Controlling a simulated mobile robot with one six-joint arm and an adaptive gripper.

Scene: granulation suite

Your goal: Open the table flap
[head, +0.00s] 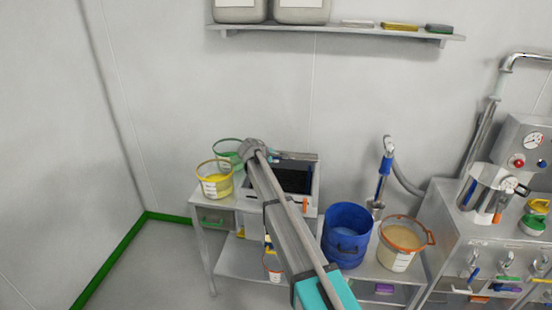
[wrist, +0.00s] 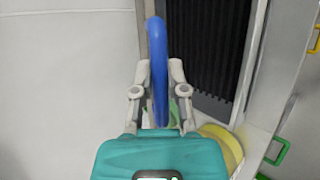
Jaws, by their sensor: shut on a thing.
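In the wrist view a curved blue bar (wrist: 157,60), which looks like a handle, stands between the fingers of my gripper (wrist: 158,85). The gripper is shut on it. The bar is beside a dark ribbed opening (wrist: 212,50) in the tabletop. The head view shows this dark opening (head: 293,181) in the left table (head: 202,198), with a grey strip (head: 298,157) along its back edge. I cannot tell whether that strip is the flap. In the head view my arm crosses in front of the table and hides the fingers and the blue bar.
A yellow bucket (head: 214,184) and a green-rimmed bucket (head: 228,148) stand left of the opening. A blue drum (head: 347,240) and an orange-rimmed bucket (head: 398,250) stand to the right. A shelf (head: 340,32) hangs above. Floor at the left (head: 165,265) is clear.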

